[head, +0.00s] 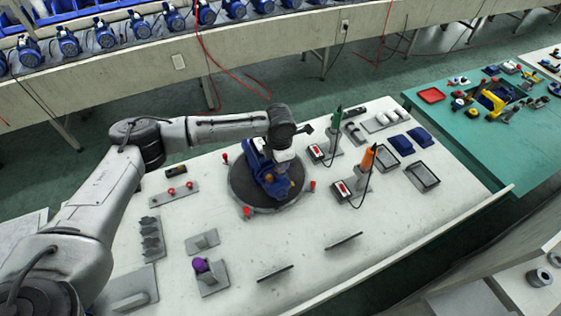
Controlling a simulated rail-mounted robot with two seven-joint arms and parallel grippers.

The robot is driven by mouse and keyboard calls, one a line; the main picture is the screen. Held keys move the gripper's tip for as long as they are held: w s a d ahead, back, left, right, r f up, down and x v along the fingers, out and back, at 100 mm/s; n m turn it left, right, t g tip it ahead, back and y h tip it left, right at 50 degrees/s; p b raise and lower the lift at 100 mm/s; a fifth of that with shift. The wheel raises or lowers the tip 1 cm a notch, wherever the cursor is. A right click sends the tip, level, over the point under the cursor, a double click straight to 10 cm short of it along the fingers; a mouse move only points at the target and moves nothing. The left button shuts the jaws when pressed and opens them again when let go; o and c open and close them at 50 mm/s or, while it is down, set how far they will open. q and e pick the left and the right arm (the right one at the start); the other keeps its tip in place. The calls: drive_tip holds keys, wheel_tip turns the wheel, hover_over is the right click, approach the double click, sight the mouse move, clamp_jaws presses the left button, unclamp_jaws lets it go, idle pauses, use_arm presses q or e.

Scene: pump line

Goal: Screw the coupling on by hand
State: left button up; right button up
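A blue pump (261,165) stands on a dark round turntable (241,190) in the middle of the white workbench. A small brass-coloured part shows on the pump's near side (269,178); I cannot tell whether it is the coupling. My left arm reaches in from the left, and its dark wrist is directly above the pump. My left gripper (282,154) points down at the pump's upper right side. Its fingers are too small and covered to tell whether they are open or touch anything. My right gripper is out of view.
Red knobs stand around the turntable. Right of it are a green-handled tool (335,121) and an orange-handled tool (367,158) in stands, with blue bins and dark trays beyond. A purple-topped piece (201,265) stands front left. The bench's front right is mostly clear.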

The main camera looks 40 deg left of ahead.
use_arm(q)
drive_tip(key=o, duration=0.4)
drive_tip(key=shift+c, duration=0.2)
drive_tip(key=shift+r+p, duration=0.1)
drive_tip(key=shift+p, duration=0.2)
drive_tip(key=n+p, duration=0.2)
drive_tip(key=shift+r+p, duration=0.1)
drive_tip(key=shift+p, duration=0.3)
drive_tip(key=shift+n+p, duration=0.4)
drive_tip(key=shift+n, duration=0.1)
drive_tip(key=shift+f, duration=0.2)
